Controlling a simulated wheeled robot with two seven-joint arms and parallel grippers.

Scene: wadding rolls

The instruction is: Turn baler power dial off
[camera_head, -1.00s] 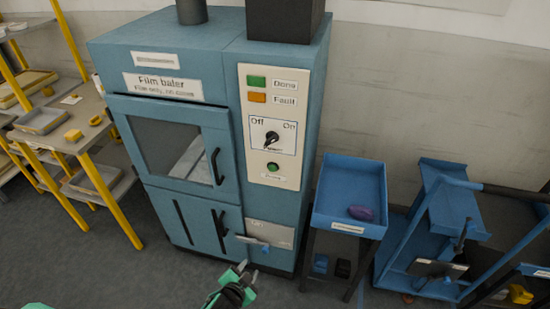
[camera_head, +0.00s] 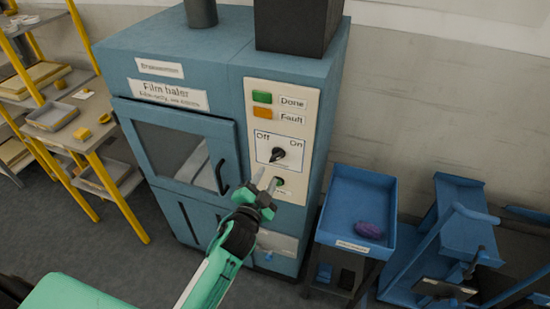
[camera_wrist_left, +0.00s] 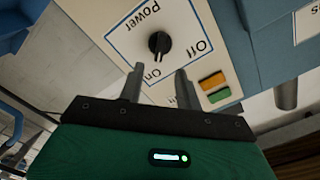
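The baler's power dial (camera_head: 278,154) is a black knob on a white plate, with "Off" at its upper left and "On" at its right. In the left wrist view the dial (camera_wrist_left: 159,43) appears turned around, and a pale mark on it points down toward the "On" label. My left gripper (camera_head: 265,180) is just below and in front of the dial in the head view. In the left wrist view its fingers (camera_wrist_left: 159,71) are apart with nothing between them, and the knob is beyond the tips. My right gripper is out of view.
A door handle (camera_head: 222,177) sticks out left of my gripper. A blue tray (camera_head: 347,210) stands at the right.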

